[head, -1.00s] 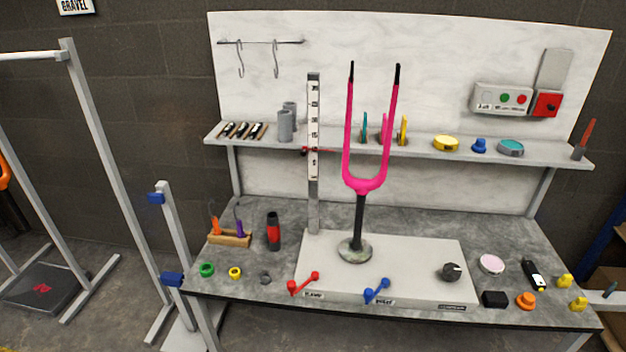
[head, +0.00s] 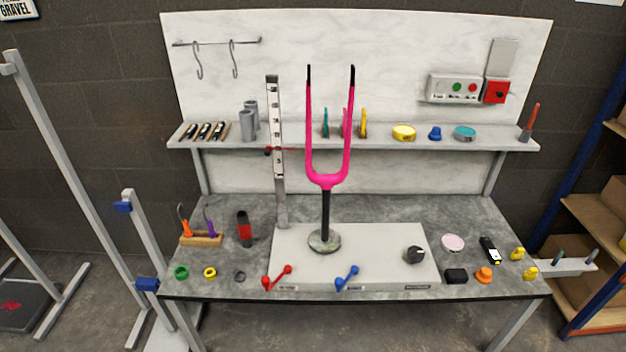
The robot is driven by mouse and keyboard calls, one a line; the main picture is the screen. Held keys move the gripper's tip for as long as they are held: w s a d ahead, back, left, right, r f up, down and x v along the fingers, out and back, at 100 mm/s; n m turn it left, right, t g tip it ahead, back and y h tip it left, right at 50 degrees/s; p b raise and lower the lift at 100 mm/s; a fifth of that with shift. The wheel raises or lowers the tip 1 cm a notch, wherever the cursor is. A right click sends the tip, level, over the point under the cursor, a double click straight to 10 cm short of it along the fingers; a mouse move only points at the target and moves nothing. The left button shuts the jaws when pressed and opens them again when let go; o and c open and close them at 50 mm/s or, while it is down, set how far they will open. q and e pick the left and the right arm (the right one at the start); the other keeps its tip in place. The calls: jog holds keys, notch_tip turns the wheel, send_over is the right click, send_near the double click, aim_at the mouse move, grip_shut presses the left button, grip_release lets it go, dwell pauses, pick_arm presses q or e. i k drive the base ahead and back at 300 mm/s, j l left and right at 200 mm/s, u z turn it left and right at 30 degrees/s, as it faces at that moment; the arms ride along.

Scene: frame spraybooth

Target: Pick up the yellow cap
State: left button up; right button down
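Several small yellow things show, and I cannot tell for sure which is the yellow cap. A round flat yellow lid (head: 404,132) lies on the wall shelf, left of a small blue piece. Two small yellow knob-shaped pieces, one further back (head: 517,253) and one nearer (head: 530,272), sit at the right end of the bench. A small yellow ring (head: 210,272) lies at the bench's front left. Neither of my grippers is in view.
The grey bench (head: 390,209) carries a pale base plate (head: 385,240) with a tall pink fork (head: 326,180) in the middle. The shelf (head: 300,142) runs behind it. A blue-and-orange rack (head: 575,190) stands right; grey frames (head: 75,165) stand left.

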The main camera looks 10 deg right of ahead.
aim_at(530, 275)
jog(key=z, duration=1.75)
jog(key=u, duration=1.45)
jog(key=z, duration=1.45)
jog(key=i+z, duration=0.1)
